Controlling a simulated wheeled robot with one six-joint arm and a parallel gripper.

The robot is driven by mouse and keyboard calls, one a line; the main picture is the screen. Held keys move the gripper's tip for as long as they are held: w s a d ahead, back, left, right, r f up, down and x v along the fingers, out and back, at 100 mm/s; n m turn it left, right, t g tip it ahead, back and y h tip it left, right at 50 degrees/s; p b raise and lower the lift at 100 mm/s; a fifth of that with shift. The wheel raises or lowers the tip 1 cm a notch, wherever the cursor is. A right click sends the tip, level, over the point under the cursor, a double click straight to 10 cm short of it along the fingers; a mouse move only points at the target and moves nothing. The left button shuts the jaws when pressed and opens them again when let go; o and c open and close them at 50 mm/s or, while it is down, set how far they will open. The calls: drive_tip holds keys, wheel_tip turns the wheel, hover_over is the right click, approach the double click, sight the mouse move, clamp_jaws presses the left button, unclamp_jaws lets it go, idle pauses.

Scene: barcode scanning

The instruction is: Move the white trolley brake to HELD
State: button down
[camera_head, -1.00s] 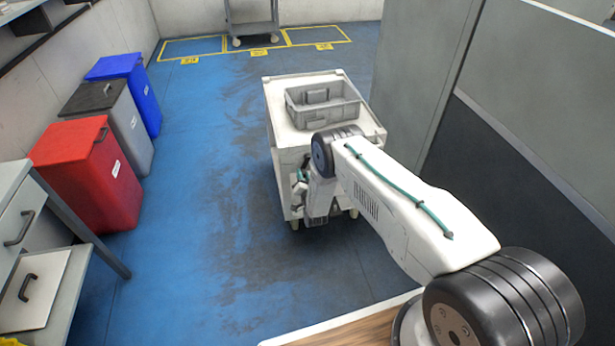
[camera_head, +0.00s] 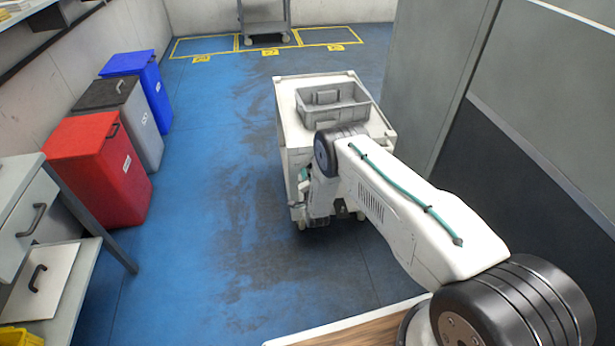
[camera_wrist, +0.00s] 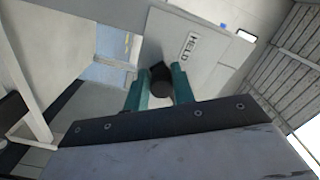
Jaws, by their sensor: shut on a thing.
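The white trolley (camera_head: 288,102) stands on the blue floor in the middle of the head view, with a grey tray on its top. In the wrist view, a dark brake knob (camera_wrist: 161,82) sits between the teal fingers of my gripper (camera_wrist: 157,74). The gripper is shut on it. A HELD label (camera_wrist: 189,47) is on the pale plate just beyond and to the right of the knob. In the head view my arm reaches to the trolley's near left side and hides part of it. The brake's exact position cannot be told.
The grey tray (camera_head: 318,118) rests on the trolley. Red (camera_head: 95,170), dark grey and blue bins line the left wall. A grey partition (camera_head: 430,80) stands close on the right. Another trolley (camera_head: 263,28) is at the back by yellow floor markings. Floor left of the trolley is clear.

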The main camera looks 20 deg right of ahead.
drive_tip(key=shift+a+r, duration=0.1)
drive_tip(key=shift+a, duration=0.35)
drive_tip(key=c, duration=1.5)
unclamp_jaws()
drive_tip(key=o, duration=0.3)
drive_tip(key=shift+a+r, duration=0.1)
drive_tip(key=shift+a, duration=0.05)
drive_tip(key=shift+d, duration=0.4)
drive_tip(key=s, duration=0.7)
drive_tip(key=shift+s+a, duration=0.35)
